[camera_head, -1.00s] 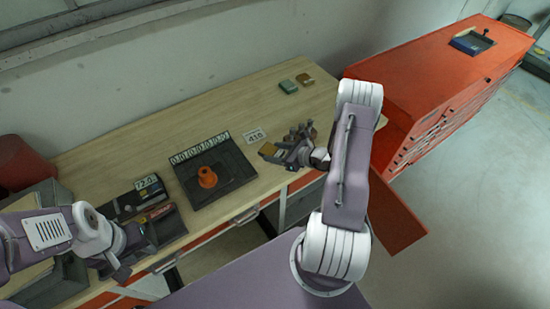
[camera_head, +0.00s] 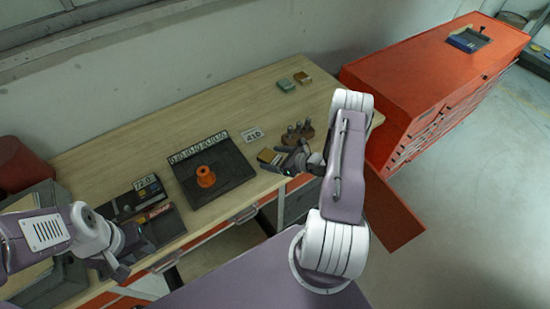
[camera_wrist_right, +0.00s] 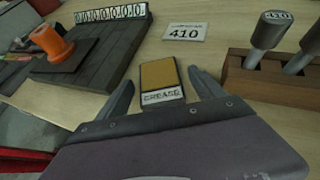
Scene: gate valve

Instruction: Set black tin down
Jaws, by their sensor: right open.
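A small black tin with an ochre top and a GREASE label (camera_wrist_right: 161,80) rests on the wooden bench top, near its front edge. It also shows in the head view (camera_head: 268,156). My right gripper (camera_head: 277,158) is open, with one finger on each side of the tin; the wrist view shows gaps beside the tin. My left gripper (camera_head: 128,262) is at the lower left, over the bench front by a dark open box; whether its jaws are open is unclear.
A dark tray (camera_head: 226,176) with an orange cone-shaped part (camera_head: 206,177) lies left of the tin. A 410 card (camera_head: 252,135) lies behind it. A wooden block of grey-handled tools (camera_wrist_right: 270,82) stands close on the right. A red cabinet (camera_head: 430,75) is further right.

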